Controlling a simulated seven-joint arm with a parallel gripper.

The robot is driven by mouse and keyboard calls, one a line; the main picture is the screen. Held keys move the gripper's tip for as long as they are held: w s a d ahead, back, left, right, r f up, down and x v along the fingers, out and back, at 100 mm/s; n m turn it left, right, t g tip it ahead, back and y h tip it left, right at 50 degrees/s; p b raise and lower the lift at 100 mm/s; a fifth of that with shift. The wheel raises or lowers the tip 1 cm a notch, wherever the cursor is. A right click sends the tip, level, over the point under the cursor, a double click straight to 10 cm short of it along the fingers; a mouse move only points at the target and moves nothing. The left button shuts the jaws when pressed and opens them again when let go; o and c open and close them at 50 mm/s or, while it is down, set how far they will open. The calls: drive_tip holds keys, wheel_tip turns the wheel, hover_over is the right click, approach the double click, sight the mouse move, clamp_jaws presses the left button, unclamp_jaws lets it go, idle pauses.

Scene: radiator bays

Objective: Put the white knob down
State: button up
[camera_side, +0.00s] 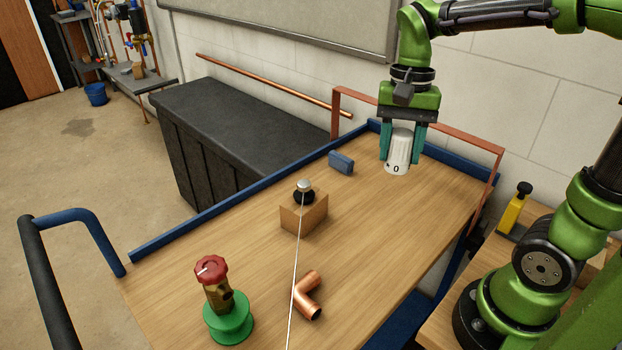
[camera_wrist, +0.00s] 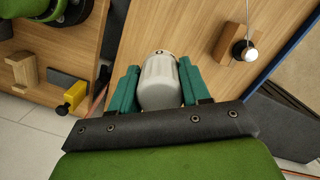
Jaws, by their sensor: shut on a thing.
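The white knob (camera_side: 397,152) has dark markings and a "0" near its lower edge. My gripper (camera_side: 401,154) points down over the far right part of the wooden cart top (camera_side: 400,240), with its teal fingers shut on the knob from both sides. In the wrist view the knob (camera_wrist: 160,82) sits between the two teal fingers (camera_wrist: 158,88). The knob's lower end is close to the wood; I cannot tell whether it touches.
A wooden block (camera_side: 304,213) with a dark and silver piece on top stands mid-cart, a thin white line running from it. Blue rails edge the cart.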

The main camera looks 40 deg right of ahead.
drive_tip(key=w+d+m, duration=0.3)
drive_tip(key=d+m, duration=0.1)
drive_tip(key=d, duration=0.3)
drive_tip(key=w+d+m+t, duration=0.1)
drive_tip(key=w+d+m, duration=0.3)
drive_tip(key=d, duration=0.4)
drive_tip(key=w+d+r+m, duration=0.1)
drive_tip(key=w+d+m, duration=0.3)
drive_tip(key=d+m, duration=0.2)
drive_tip(key=shift+d+t, duration=0.4)
drive_tip(key=shift+d, duration=0.85)
drive_tip(key=d+f+m, duration=0.1)
drive_tip(key=d+m, duration=0.4)
drive_tip(key=d, duration=0.5)
drive_tip(key=shift+m+h, duration=0.3)
drive_tip(key=f, duration=1.7)
drive_tip(key=shift+s+d+f, duration=0.1)
drive_tip(key=shift+s+d, duration=0.15)
drive_tip(key=shift+s, duration=0.1)
drive_tip(key=shift+f, duration=2.05)
